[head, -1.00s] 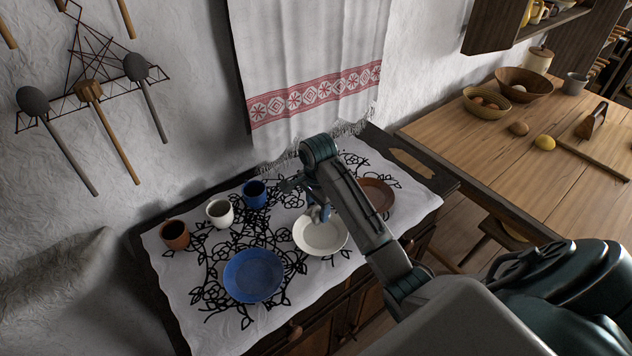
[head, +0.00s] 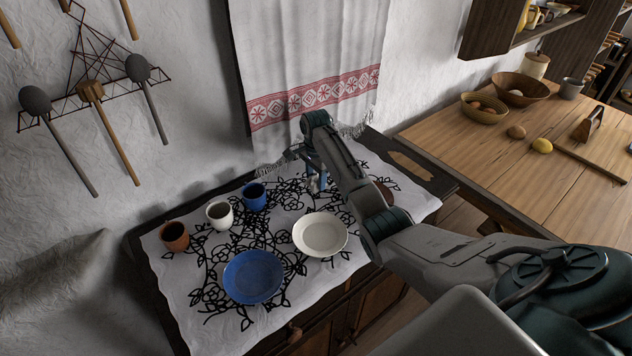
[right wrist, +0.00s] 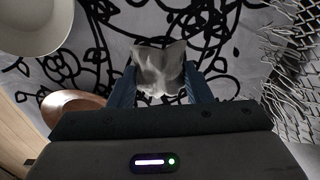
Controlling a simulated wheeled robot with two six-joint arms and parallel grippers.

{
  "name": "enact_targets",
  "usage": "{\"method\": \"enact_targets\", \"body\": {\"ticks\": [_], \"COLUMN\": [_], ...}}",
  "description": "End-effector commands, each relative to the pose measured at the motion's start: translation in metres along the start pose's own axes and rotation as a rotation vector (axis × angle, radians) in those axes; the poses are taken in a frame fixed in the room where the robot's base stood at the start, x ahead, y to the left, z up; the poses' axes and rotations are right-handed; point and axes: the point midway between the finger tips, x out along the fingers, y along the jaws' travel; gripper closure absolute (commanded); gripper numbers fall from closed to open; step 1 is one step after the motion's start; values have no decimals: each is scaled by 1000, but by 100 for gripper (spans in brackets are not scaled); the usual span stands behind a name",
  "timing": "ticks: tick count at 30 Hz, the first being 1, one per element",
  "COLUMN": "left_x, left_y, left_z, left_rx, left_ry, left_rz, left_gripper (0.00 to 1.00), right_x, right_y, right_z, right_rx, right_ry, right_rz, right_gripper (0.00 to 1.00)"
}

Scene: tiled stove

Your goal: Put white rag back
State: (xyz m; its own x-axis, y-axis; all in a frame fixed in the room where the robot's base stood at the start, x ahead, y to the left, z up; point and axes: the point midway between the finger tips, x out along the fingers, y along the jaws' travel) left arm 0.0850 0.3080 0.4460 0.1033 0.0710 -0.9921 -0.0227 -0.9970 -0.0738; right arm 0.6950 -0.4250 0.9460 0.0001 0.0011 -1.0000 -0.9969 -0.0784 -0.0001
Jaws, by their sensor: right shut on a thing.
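A small, crumpled whitish rag (right wrist: 160,66) shows in the right wrist view, between the blue fingers of my right gripper (right wrist: 160,84). The gripper is shut on it. In the head view my right gripper (head: 316,180) is over the back of the cloth-covered cabinet top (head: 213,288), behind the white plate and near the fringe of the hanging towel. The rag is hard to make out there, mostly hidden by the gripper. My left gripper is not in view.
The white plate (head: 320,234), blue plate (head: 252,276) and partly hidden brown plate (head: 385,193) are on the cloth. Brown (head: 174,237), white (head: 219,216) and blue (head: 254,197) cups stand left. A red-patterned towel (head: 310,60) hangs behind. A wooden table (head: 480,135) stands right.

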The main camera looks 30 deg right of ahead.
Motion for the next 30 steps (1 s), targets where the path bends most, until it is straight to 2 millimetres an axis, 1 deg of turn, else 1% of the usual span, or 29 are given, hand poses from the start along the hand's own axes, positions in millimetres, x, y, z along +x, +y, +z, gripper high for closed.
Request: {"method": "enact_targets", "body": {"ticks": [1,3,6,16,17,18,20,27,30], "left_x": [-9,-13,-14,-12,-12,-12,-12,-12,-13], "left_y": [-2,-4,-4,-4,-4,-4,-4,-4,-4], "left_z": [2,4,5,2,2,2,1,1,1], "left_rx": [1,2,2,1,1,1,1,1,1], "left_ry": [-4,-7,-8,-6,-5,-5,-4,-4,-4], "left_rz": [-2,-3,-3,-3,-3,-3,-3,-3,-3], "left_gripper": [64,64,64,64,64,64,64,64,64], "right_x": [5,14,23,28,28,28,27,27,24], "right_y": [2,1,1,1,1,1,1,1,1], "right_z": [1,1,1,1,1,1,1,1,0], "right_rx": [0,0,-1,0,0,-1,-1,0,-1], "right_ry": [-2,-1,0,0,0,0,0,0,0], "right_rz": [6,5,2,2,2,2,2,2,0], "right_gripper": [77,77,77,77,53,45,34,33,33]}}
